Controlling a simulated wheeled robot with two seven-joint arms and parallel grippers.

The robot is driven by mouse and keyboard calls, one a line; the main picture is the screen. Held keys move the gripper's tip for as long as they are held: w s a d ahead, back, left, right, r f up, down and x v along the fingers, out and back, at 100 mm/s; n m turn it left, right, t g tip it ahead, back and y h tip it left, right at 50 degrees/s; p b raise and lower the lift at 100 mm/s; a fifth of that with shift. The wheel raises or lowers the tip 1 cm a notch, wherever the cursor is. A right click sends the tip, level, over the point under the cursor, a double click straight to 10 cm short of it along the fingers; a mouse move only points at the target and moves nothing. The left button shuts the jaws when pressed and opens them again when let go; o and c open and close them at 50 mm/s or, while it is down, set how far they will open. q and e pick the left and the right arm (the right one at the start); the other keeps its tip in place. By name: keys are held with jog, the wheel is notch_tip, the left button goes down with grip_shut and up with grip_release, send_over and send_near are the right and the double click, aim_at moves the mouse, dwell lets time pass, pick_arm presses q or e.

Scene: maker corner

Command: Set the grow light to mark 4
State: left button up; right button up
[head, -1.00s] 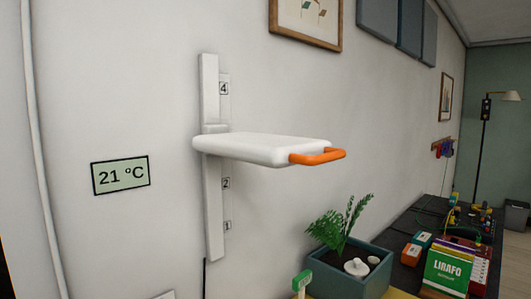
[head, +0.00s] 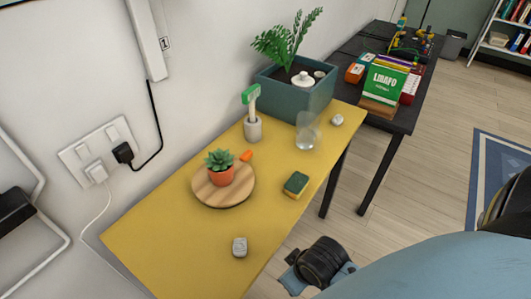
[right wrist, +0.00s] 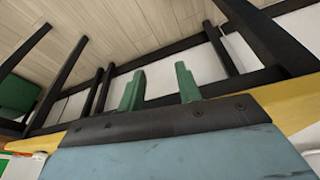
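The lower end of the grow light's white rail (head: 147,40) shows at the top left of the head view, on the wall, with mark 1 (head: 165,44) beside it. The lamp panel, its orange handle and the upper marks are out of view now. My right gripper (right wrist: 160,88) shows in the right wrist view as two green fingers standing apart, with nothing between them. My left gripper is not in view.
A yellow table (head: 150,245) holds a succulent on a round board (head: 212,194), a sponge (head: 297,185), a glass (head: 307,132) and a planter (head: 297,93). A black cord runs to a wall socket (head: 100,147). Floor is open at right.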

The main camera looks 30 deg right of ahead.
jog(key=w+d+r+t+h, duration=0.3)
jog(key=w+d+r+t, duration=0.6)
jog(key=w+d+r, duration=0.6)
jog(key=w+d+r+n+t+y, duration=0.1)
jog(key=w+d+r+n+t, duration=0.25)
jog(key=r, duration=0.45)
jog(key=w+d+r+n+t+y, duration=0.25)
jog(key=w+r, duration=0.25)
jog(key=r, duration=0.4)
notch_tip(320, 180, up, 18)
jog(key=s+a+n+t+y, duration=0.1)
jog(key=a+n+y, duration=0.1)
jog(key=n+y, duration=0.95)
jog(key=s+a+r+n+g+y, duration=0.4)
jog(key=s+r+n+g+y, duration=0.2)
jog(key=s+r+n+g, duration=0.5)
jog(key=shift+w+a+r+n+g+p, duration=0.2)
jog(key=shift+w+a+r+n+p, duration=0.25)
jog(key=shift+w+a+p, duration=1.05)
jog(key=shift+w+a+r+n+g+p, duration=0.2)
jog(key=shift+w+a+r+n+p, duration=0.35)
jog(key=shift+a+p, duration=1.6)
jog(key=shift+w+a+r+n+g+p, duration=0.35)
jog(key=shift+w+a+p, duration=0.9)
jog(key=shift+a, duration=1.05)
